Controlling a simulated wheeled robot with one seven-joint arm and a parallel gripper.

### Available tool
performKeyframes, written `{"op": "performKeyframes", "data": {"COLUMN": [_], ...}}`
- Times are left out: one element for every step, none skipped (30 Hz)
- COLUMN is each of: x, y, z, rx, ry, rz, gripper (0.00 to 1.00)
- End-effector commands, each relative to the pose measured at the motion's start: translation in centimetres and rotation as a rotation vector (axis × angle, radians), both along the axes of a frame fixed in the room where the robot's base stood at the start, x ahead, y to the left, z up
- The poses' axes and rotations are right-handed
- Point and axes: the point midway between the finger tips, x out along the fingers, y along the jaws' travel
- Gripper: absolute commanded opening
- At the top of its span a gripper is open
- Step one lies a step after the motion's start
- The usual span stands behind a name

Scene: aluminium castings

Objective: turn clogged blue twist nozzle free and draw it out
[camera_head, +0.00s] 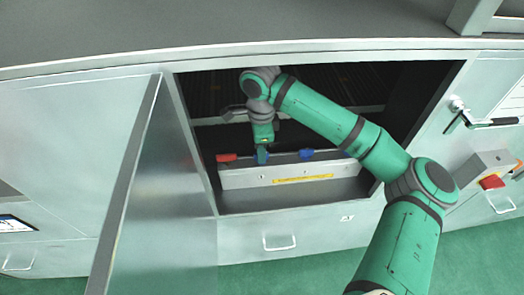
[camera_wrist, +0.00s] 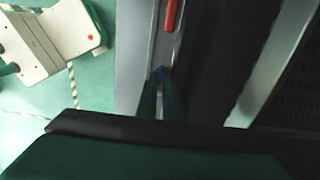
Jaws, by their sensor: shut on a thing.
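My gripper (camera_head: 262,152) reaches down inside the open cabinet bay onto the top of a grey bar. It is shut on a blue twist nozzle, which shows as a small blue spot (camera_wrist: 160,73) between the fingers in the wrist view. The fingers hide most of this nozzle. Another blue nozzle (camera_head: 306,154) sits on the bar just to the right, and a further blue one (camera_head: 344,154) is partly hidden by my arm. A red handle (camera_head: 227,158) lies at the bar's left end; a red piece (camera_wrist: 171,14) also shows in the wrist view.
The grey bar (camera_head: 240,180) carries a yellow label. An open door (camera_head: 140,180) stands at the left of the bay. The bay's dark right wall (camera_head: 425,100) is close to my arm. A red-topped box (camera_head: 491,182) sits outside at the right.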

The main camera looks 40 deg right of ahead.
Motion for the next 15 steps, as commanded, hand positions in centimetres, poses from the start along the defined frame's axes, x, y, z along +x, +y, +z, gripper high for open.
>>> {"op": "performKeyframes", "data": {"x": [-0.09, -0.05, -0.01, 0.0, 0.0, 0.01, 0.03, 0.01, -0.03, -0.05, -0.07, -0.11, -0.15, -0.2, -0.23], "y": [-0.08, -0.03, 0.03, 0.07, 0.09, 0.12, 0.12, 0.11, 0.07, 0.04, 0.0, -0.06, -0.12, -0.16, -0.22], "z": [-0.04, -0.03, -0.04, -0.06, -0.08, -0.07, -0.04, -0.04, -0.07, -0.08, -0.07, -0.04, -0.03, -0.03, -0.04], "rx": [-0.003, -0.002, -0.003, -0.002, -0.002, -0.001, -0.002, -0.002, -0.002, -0.002, -0.002, -0.002, -0.001, -0.001, -0.001], "ry": [0.005, 0.004, 0.004, 0.004, 0.004, 0.004, 0.004, 0.003, 0.003, 0.003, 0.003, 0.002, 0.003, 0.003, 0.002], "rz": [0.028, 0.055, 0.097, 0.131, 0.165, 0.208, 0.241, 0.273, 0.317, 0.349, 0.38, 0.418, 0.444, 0.467, 0.493], "gripper": [0.0, 0.0, 0.0, 0.0, 0.0, 0.0, 0.0, 0.0, 0.0, 0.0, 0.0, 0.0, 0.0, 0.0, 0.0]}}
